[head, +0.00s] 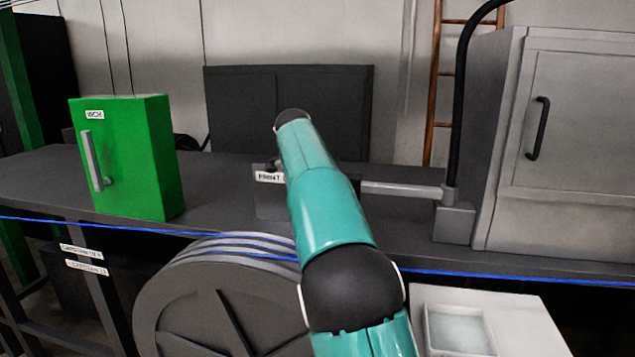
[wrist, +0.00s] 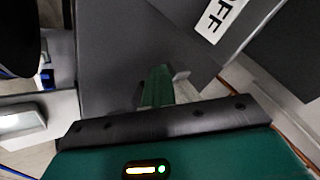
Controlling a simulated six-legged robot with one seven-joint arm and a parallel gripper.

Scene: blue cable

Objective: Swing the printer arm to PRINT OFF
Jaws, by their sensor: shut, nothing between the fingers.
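The printer arm (head: 405,189) is a light grey bar. It runs left from a grey post and base (head: 454,221) until my teal arm hides it. A plate with a label reading PRINT (head: 268,177) stands just left of my arm, and the rest of that label is hidden. In the wrist view a white label ending in OFF (wrist: 221,17) sits on a dark plate at the upper right. My gripper (wrist: 160,84) is shut and empty, below and left of that label. In the head view my own arm hides the gripper. Contact with the printer arm cannot be told.
A green box (head: 140,160) with a handle stands left on the dark bench (head: 40,170). A grey cabinet (head: 570,140) stands right. A blue cable (head: 500,275) runs along the front, over a large wheel (head: 200,305). A black hose (head: 460,80) rises from the post.

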